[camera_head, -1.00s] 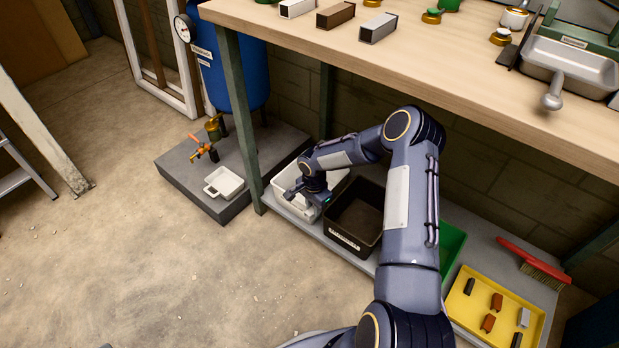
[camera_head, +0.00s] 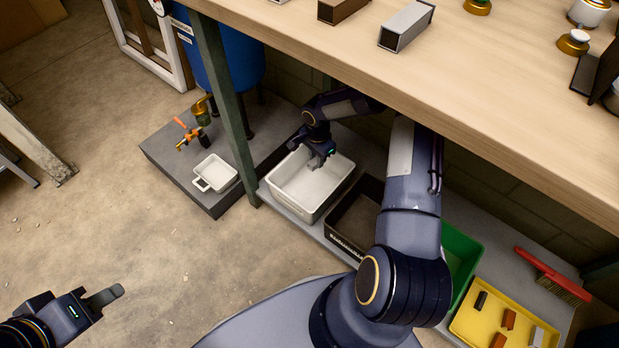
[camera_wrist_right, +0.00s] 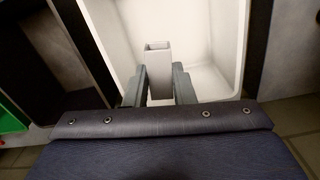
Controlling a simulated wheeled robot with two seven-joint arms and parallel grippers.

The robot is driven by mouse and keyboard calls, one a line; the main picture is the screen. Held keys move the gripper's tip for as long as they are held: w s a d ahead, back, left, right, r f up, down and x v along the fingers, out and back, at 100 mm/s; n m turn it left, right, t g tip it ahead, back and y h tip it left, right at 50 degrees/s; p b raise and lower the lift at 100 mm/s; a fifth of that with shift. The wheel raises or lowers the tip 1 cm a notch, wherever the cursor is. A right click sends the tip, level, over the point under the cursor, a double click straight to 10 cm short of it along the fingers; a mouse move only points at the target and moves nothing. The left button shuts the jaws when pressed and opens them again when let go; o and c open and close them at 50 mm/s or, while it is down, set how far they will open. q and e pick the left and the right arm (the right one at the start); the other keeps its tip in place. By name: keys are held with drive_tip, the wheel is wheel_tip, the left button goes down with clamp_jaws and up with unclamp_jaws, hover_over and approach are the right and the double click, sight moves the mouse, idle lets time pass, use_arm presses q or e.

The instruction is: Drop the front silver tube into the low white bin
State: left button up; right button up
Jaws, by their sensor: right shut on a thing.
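The silver tube (camera_wrist_right: 157,68) is a square hollow piece between the two fingers of my right gripper (camera_wrist_right: 158,86), which is shut on it. In the right wrist view it stands out past the fingertips against the white inside of the low white bin (camera_wrist_right: 228,80). In the head view the right gripper (camera_head: 318,160) is at the back of the white bin (camera_head: 305,213), over its inside; the tube cannot be made out there. My left gripper (camera_head: 104,297) is at the lower left above the floor, and its finger gap cannot be judged.
A black bin (camera_head: 350,243) stands beside the white bin, then a green bin (camera_head: 462,252) and a yellow tray (camera_head: 470,325) with small pieces. A red brush (camera_head: 545,270) lies behind. A small white dish (camera_head: 222,179) sits left.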

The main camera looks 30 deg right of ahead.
wheel_tip(320, 180, down, 5)
drive_tip(key=b, duration=0.2)
drive_tip(key=shift+f+b, duration=0.15)
drive_tip(key=shift+b, duration=0.2)
drive_tip(key=o, duration=1)
drive_tip(key=shift+o, duration=0.2)
